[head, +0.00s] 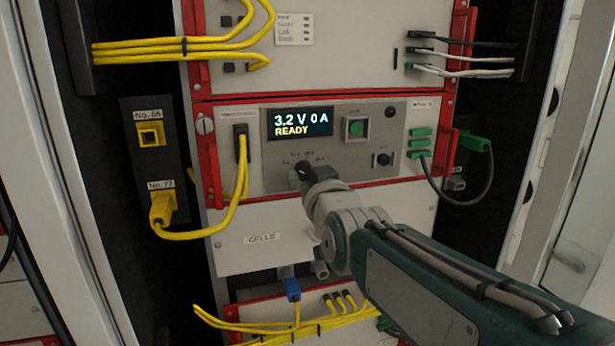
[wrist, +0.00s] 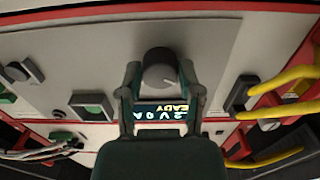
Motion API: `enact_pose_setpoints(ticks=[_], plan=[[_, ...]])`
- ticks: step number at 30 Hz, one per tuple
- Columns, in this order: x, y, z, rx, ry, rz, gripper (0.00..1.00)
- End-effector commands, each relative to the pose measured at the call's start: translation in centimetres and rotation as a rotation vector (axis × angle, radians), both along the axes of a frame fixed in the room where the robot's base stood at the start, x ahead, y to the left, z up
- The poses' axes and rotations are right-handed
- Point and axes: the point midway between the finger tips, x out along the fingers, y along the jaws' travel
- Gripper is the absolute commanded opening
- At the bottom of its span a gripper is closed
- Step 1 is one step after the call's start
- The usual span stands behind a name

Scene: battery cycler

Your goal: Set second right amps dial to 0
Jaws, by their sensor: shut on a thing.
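The amps dial (wrist: 158,68) is a round dark knob with a pale pointer mark, seen upside down in the wrist view. My gripper (wrist: 159,74) is shut on it, with one finger on each side. In the head view my gripper (head: 307,175) is at the dial on the grey panel and hides most of it; small scale marks show around its upper side. The display (head: 300,123) above the dial reads 3.2 V, 0 A, READY. It also shows in the wrist view (wrist: 165,112), partly hidden.
A green button (head: 355,128) and a small black knob (head: 382,159) are right of the dial. A yellow cable (head: 242,175) hangs to the left. Green connectors (head: 420,143) with a black cable are to the right. Red handles (head: 208,165) edge the unit.

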Motion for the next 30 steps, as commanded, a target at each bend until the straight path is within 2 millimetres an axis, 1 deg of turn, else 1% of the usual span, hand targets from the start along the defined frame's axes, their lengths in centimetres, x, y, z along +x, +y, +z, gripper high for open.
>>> enact_pose_setpoints(ticks=[5,6,8,19,22,26,30], plan=[[0.0,0.0,0.2,0.001,-0.004,0.001,0.00],[0.0,0.0,0.2,0.002,-0.004,0.001,0.55],[0.0,0.0,0.1,0.002,-0.004,0.000,0.81],[0.0,0.0,0.1,0.002,-0.002,0.000,0.81],[-0.4,-0.1,0.1,0.002,-0.002,0.000,0.81],[-1.9,-0.5,0.2,0.003,-0.003,0.000,0.81],[-4.3,-1.2,0.1,0.001,-0.004,0.000,0.81]])
